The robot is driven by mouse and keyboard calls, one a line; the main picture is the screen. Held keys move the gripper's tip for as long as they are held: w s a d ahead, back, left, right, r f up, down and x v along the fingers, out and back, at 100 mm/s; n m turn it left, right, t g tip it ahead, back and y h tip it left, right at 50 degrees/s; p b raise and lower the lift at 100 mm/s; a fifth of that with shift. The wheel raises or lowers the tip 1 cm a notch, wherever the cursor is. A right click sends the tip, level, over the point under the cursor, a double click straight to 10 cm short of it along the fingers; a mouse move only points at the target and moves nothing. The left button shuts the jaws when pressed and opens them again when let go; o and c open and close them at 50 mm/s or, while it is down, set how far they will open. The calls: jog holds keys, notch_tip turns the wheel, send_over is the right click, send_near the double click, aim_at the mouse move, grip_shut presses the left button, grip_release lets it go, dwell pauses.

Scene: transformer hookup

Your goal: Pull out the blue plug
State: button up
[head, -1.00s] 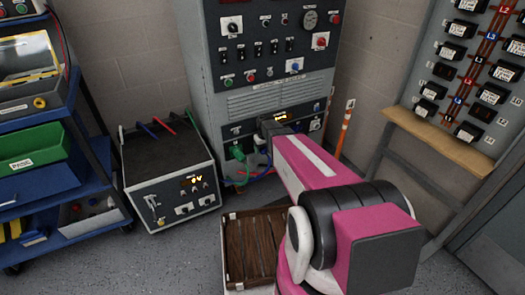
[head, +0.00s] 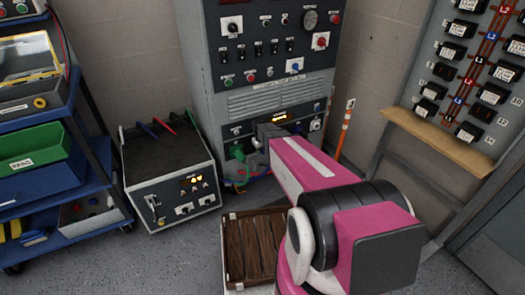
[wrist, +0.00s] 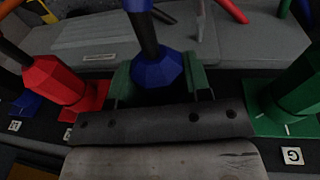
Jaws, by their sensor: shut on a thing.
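The blue plug (wrist: 157,72) stands in the middle of the wrist view with a dark cable running up from it. My gripper (wrist: 160,85) is shut around it, with one greenish finger on each side. The plug's lower end is hidden behind the gripper's dark bar, so I cannot tell how it sits in its socket. In the head view my gripper (head: 256,143) is at the lower panel of the grey cabinet (head: 205,75), and the blue plug is not clearly visible there.
A red plug (wrist: 60,85) is left of my gripper and a green plug (wrist: 290,95) is right, both close. A wooden slatted crate (head: 228,270) is on the floor below. A grey power unit (head: 170,190) stands left of the cabinet, beside a blue cart (head: 95,125).

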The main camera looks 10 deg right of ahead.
jog(key=t+h, duration=0.1)
jog(key=h, duration=0.4)
jog(key=shift+a+t, duration=0.1)
jog(key=shift+t, duration=0.3)
jog(key=t+h, duration=0.1)
jog(key=h, duration=0.3)
jog(key=shift+a+f+n, duration=0.1)
jog(key=shift+f+n, duration=0.05)
jog(key=shift+n, duration=0.25)
jog(key=shift+o, duration=0.9)
jog(key=shift+s, duration=0.1)
jog(key=shift+c, duration=1.1)
jog(key=shift+s+d, duration=0.35)
jog(key=shift+s, duration=0.55)
jog(key=shift+s+d, duration=0.3)
jog(key=shift+s, duration=0.55)
jog(key=shift+s+d, duration=0.25)
jog(key=shift+s, duration=0.5)
jog(key=shift+s+d, duration=0.25)
jog(key=shift+s, duration=0.55)
jog(key=shift+s+d, duration=0.25)
jog(key=shift+s, duration=0.5)
